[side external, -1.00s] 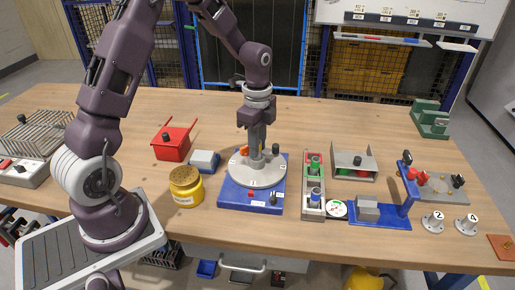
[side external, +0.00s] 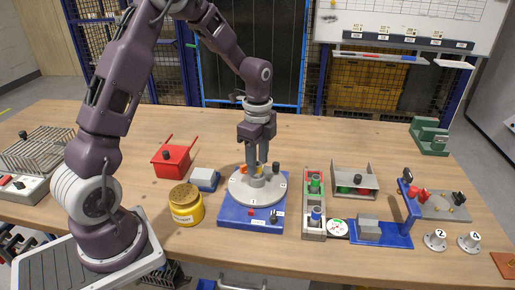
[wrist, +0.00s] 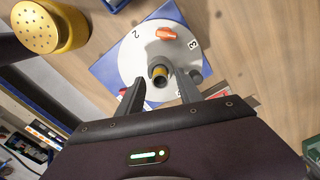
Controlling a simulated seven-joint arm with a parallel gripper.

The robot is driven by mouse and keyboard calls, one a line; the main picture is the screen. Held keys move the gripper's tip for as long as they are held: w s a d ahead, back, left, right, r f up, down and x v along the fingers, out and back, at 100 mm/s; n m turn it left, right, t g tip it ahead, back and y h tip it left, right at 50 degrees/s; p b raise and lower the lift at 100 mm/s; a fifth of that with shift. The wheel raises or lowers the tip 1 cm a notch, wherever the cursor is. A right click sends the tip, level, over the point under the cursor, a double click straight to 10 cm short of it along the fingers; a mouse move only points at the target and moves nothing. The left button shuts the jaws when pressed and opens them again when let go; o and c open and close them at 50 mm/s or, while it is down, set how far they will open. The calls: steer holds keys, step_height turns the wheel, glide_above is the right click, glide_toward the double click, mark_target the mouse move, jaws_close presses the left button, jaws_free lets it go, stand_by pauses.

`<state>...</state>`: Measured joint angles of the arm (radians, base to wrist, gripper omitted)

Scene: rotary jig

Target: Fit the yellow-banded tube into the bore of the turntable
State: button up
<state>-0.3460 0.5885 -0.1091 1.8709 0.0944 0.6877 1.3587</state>
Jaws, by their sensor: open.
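The turntable (side external: 240,194) is a light grey numbered disc on a blue base (side external: 238,215). It also shows in the wrist view (wrist: 128,62). The yellow-banded tube (wrist: 159,73) stands on the disc with its dark open end toward the wrist camera. Its yellow band also shows in the side view (side external: 259,170), just above a grey collar (side external: 257,181). It looks upright at the bore; how deep it sits is hidden. My gripper (wrist: 161,92) is open directly above the turntable, its two fingers apart on either side of the tube.
A yellow jar (side external: 186,206), a grey-blue block (side external: 205,179) and a red bin (side external: 171,160) stand left. A rack of tubes (side external: 314,205) stands close right. The table behind is clear.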

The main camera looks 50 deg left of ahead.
steer(key=s+d+r+n+t, duration=0.1)
steer(key=s+d+r+n, duration=0.15)
steer(key=r, duration=0.55)
steer(key=s+d+r+n+t, duration=0.15)
steer(key=s+r, duration=0.25)
steer(key=r, duration=0.4)
steer(key=s+d+r+n+t, duration=0.1)
steer(key=s+d+n, duration=0.2)
steer(key=s, duration=0.5)
steer(key=s+d+r+n+t, duration=0.1)
steer(key=s+d+n+t, duration=0.1)
steer(key=s+n, duration=0.4)
steer(key=s+d, duration=0.1)
steer(key=s, duration=0.1)
steer(key=shift+s+d, duration=0.15)
steer(key=shift+s, duration=0.2)
steer(key=shift+r, duration=0.1)
